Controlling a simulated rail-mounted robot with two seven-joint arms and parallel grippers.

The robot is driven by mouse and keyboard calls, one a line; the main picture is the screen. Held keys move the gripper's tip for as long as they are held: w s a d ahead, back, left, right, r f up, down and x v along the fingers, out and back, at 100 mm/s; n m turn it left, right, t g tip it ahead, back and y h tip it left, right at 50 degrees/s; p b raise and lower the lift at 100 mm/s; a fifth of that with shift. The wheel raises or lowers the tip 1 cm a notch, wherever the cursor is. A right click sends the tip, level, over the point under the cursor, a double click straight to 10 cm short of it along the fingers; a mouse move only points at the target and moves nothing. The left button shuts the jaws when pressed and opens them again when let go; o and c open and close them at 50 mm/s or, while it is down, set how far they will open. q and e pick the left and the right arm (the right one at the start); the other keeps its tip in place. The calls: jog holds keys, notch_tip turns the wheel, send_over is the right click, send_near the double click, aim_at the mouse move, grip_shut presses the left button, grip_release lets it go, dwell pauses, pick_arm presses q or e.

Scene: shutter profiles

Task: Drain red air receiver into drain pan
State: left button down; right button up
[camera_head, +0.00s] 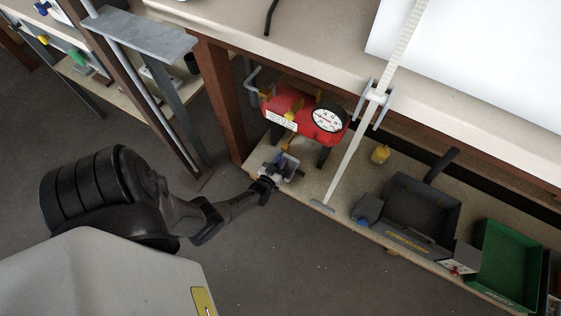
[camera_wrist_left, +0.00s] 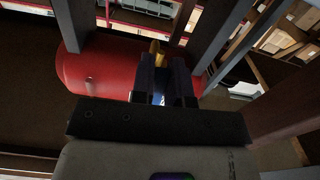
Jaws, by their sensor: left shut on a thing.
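The red air receiver (camera_head: 312,131), a small tank with a round gauge (camera_head: 327,120), stands on the low shelf under the bench. It also shows in the left wrist view (camera_wrist_left: 95,72). My left gripper (camera_head: 284,164) is below its near end. In the left wrist view the fingers (camera_wrist_left: 163,88) are shut on a small blue part, seemingly the drain valve handle (camera_wrist_left: 158,98), below a brass fitting (camera_wrist_left: 157,48). The fingers hide most of the valve. A dark grey pan (camera_head: 419,207), possibly the drain pan, sits on the shelf to the right, apart from the receiver. My right gripper is out of view.
A wooden bench leg (camera_head: 221,98) stands left of the receiver, and a pale slanted strip (camera_head: 352,158) stands to its right. A yellow object (camera_head: 380,154) and a green bin (camera_head: 508,264) are on the shelf. The bench top overhangs. The floor in front is clear.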

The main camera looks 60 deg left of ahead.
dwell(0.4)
pick_arm(q)
jog(key=c, duration=1.1)
grip_release()
jog(key=p+v, duration=0.4)
jog(key=v, duration=1)
jog(key=shift+w, duration=0.1)
